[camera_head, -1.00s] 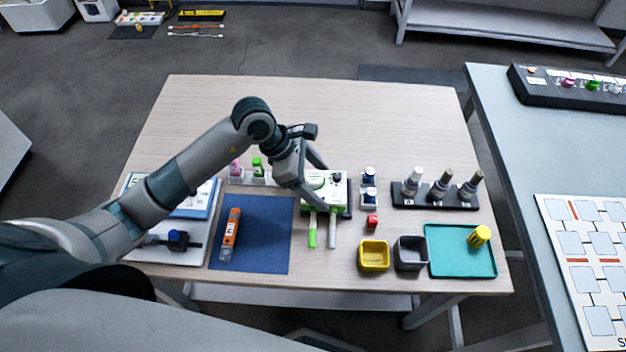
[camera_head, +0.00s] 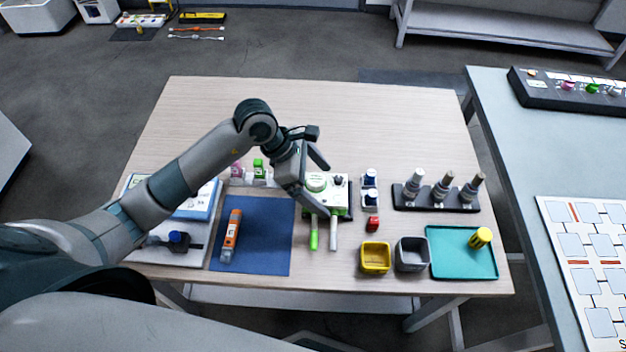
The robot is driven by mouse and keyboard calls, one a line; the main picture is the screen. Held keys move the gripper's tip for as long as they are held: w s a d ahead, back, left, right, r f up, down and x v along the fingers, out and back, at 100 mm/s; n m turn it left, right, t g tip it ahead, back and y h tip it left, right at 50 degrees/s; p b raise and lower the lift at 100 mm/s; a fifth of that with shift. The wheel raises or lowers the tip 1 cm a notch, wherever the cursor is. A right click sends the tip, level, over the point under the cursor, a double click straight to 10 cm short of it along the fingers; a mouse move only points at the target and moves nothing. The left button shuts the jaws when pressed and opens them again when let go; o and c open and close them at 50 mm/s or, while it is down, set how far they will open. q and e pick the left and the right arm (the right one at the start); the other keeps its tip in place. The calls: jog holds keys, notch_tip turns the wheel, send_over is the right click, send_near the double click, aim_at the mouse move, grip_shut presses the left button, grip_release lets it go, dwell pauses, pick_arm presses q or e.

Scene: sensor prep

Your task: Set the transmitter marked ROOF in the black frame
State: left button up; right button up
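Three grey upright transmitters stand in a row in a black frame-like rack (camera_head: 436,204) at the right of the wooden table: a left one (camera_head: 413,184), a middle one (camera_head: 441,188) and a right one (camera_head: 471,190). Their markings are too small to read, so I cannot tell which is ROOF, nor whether this rack is the black frame. My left gripper (camera_head: 322,186) is open and appears empty, its fingers over or beside the white-and-green device (camera_head: 341,187) on a dark base. The gripper partly hides that device. My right gripper is not in view.
A blue mat (camera_head: 266,250) holds an orange tool (camera_head: 231,234). Yellow (camera_head: 375,257) and grey (camera_head: 412,254) bins stand beside a teal tray (camera_head: 463,265) with a yellow cylinder (camera_head: 481,237). The table's back half is clear.

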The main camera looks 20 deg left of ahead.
pick_arm(q)
jog(key=shift+o, duration=0.8)
notch_tip(320, 180, down, 2)
jog(key=shift+f, duration=0.25)
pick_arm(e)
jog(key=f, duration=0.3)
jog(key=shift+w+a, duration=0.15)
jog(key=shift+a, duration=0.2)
pick_arm(q)
jog(key=shift+w+d+r, duration=0.1)
jog(key=shift+r, duration=0.5)
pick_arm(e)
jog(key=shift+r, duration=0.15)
pick_arm(q)
jog(key=shift+w+d+r+p, duration=0.2)
jog(key=shift+r+p, duration=0.5)
jog(key=shift+r, duration=0.35)
jog(key=shift+w+d+r+p, duration=0.15)
jog(key=shift+r+p, duration=0.55)
jog(key=shift+r, duration=0.3)
jog(key=shift+w+d+r+p, duration=0.1)
jog(key=shift+r+p, duration=0.2)
jog(key=shift+r, duration=0.4)
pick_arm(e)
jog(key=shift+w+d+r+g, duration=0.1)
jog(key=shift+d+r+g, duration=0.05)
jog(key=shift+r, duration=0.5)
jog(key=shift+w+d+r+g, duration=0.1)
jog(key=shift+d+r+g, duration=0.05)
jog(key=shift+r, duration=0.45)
